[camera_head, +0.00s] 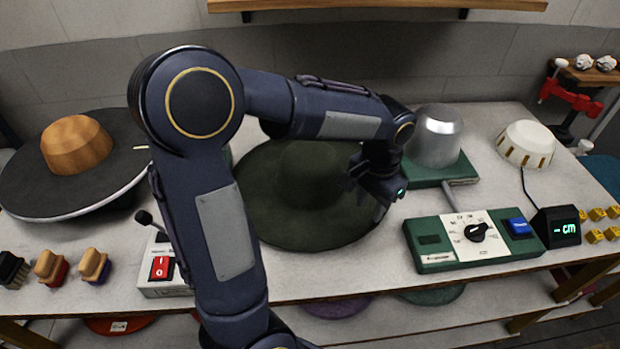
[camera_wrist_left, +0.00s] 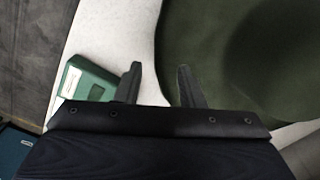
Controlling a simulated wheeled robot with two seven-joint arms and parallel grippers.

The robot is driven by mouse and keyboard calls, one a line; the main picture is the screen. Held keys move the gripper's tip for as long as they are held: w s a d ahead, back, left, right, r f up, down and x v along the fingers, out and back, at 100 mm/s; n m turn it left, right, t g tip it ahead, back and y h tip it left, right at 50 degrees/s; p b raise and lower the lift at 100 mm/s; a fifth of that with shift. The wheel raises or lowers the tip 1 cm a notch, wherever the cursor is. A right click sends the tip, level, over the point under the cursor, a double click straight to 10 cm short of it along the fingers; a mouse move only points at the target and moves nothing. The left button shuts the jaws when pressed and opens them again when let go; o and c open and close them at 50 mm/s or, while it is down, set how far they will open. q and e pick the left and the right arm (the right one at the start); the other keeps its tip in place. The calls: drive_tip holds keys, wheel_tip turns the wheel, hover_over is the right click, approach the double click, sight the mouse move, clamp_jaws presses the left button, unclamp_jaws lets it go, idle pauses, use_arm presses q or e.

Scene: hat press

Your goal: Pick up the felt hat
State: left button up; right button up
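The dark green felt hat (camera_head: 265,205) with a wide round brim lies on the white table in the middle of the head view. Part of its crown and left brim is hidden behind my left arm. My left gripper (camera_head: 372,190) is over the right part of the brim. I cannot tell whether a finger touches the brim. My right gripper is not in view.
A green control panel (camera_head: 437,258) with a dial stands right of the hat. A metal hat block (camera_head: 435,138) stands behind it. A wooden block (camera_head: 76,145) on a dark disc is at the left. A red switch box (camera_head: 160,268) and several brushes line the front left.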

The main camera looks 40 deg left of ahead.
sight(368, 228)
use_arm(q)
drive_tip(key=f, duration=0.7)
drive_tip(key=shift+d+f, duration=0.3)
drive_tip(key=shift+f, duration=0.05)
clamp_jaws()
